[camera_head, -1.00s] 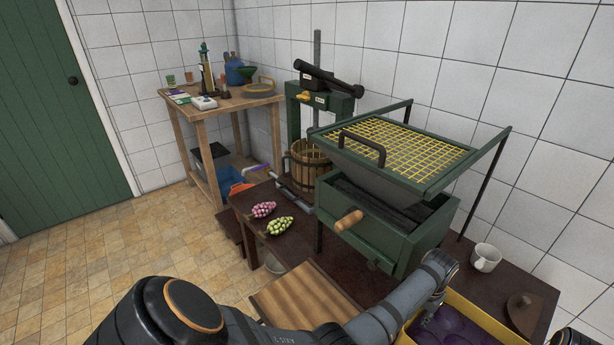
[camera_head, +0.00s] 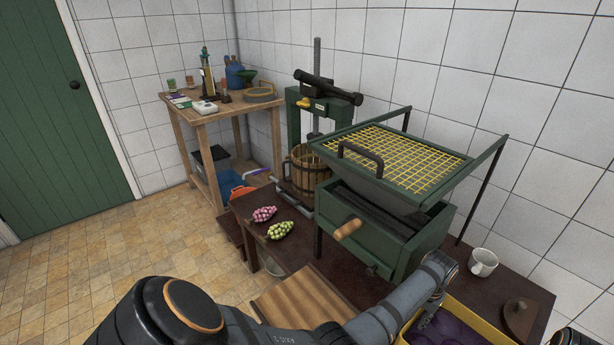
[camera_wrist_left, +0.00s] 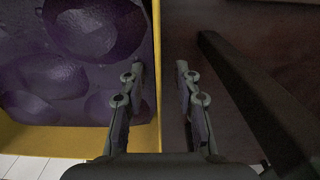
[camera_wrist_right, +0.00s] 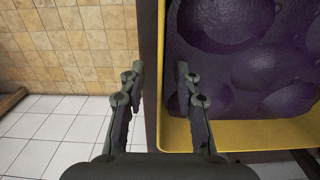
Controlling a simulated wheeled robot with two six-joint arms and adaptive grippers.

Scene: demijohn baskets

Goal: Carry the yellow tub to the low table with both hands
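The yellow tub (camera_head: 483,315) stands at the lower right of the head view, partly cut off, with dark purple grapes inside. In the left wrist view, a yellow tub wall (camera_wrist_left: 80,141) passes between the fingers of my left gripper (camera_wrist_left: 160,70), with a gap on both sides. In the right wrist view, another tub wall (camera_wrist_right: 245,133) passes between the fingers of my right gripper (camera_wrist_right: 160,70), also with gaps. Both grippers are open. The right gripper is out of the head view. A low wooden slatted top (camera_head: 300,300) lies left of the tub, partly behind my left arm.
A green crusher (camera_head: 390,225) with a yellow grid stands on the dark bench behind my left gripper. A white mug (camera_head: 483,262) and a brown lid (camera_head: 520,315) are near the tub. Grapes (camera_head: 264,214) lie farther left. The tiled floor at left is clear.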

